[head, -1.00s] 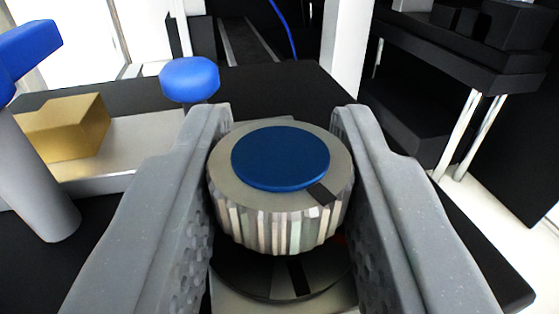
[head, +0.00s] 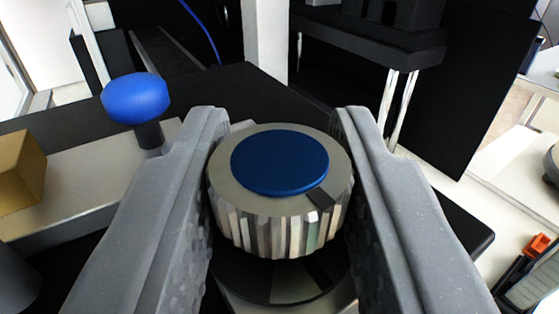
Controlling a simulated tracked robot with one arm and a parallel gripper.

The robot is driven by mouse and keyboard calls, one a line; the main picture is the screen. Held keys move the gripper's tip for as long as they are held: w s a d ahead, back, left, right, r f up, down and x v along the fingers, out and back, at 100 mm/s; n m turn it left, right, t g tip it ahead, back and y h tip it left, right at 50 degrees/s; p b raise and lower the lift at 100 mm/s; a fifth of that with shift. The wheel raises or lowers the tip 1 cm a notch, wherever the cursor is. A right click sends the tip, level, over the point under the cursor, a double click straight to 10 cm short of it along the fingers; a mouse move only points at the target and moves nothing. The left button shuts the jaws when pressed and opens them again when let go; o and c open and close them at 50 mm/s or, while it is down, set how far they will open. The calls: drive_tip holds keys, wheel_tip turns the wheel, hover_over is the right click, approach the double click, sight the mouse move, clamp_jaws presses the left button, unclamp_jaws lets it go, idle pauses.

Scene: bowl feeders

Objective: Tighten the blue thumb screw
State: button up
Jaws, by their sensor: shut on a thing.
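The blue thumb screw (head: 280,162) has a ribbed metal knob with a blue disc on top and a dark index mark at its front right edge. It sits in the middle of the head view, upright, above a dark round base (head: 262,282). My gripper (head: 280,185) is shut on the knob, with one grey finger against its left side and the other against its right. The finger pads hide the knob's sides. The lower part of the screw is hidden.
A blue ball knob (head: 136,98) on a dark stem stands at the left, near a brass block (head: 18,172) on a light plate (head: 85,190). A black shelf (head: 372,45) on white legs stands behind. An orange-tipped item (head: 538,244) is at the lower right.

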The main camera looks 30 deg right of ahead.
idle(0.4)
drive_tip(key=o, duration=0.9)
drive_tip(key=shift+o, duration=0.2)
drive_tip(key=shift+a, duration=0.1)
drive_tip(key=b+v, duration=0.3)
drive_tip(key=v, duration=1)
drive_tip(key=shift+s+a, duration=0.2)
drive_tip(key=shift+s, duration=0.1)
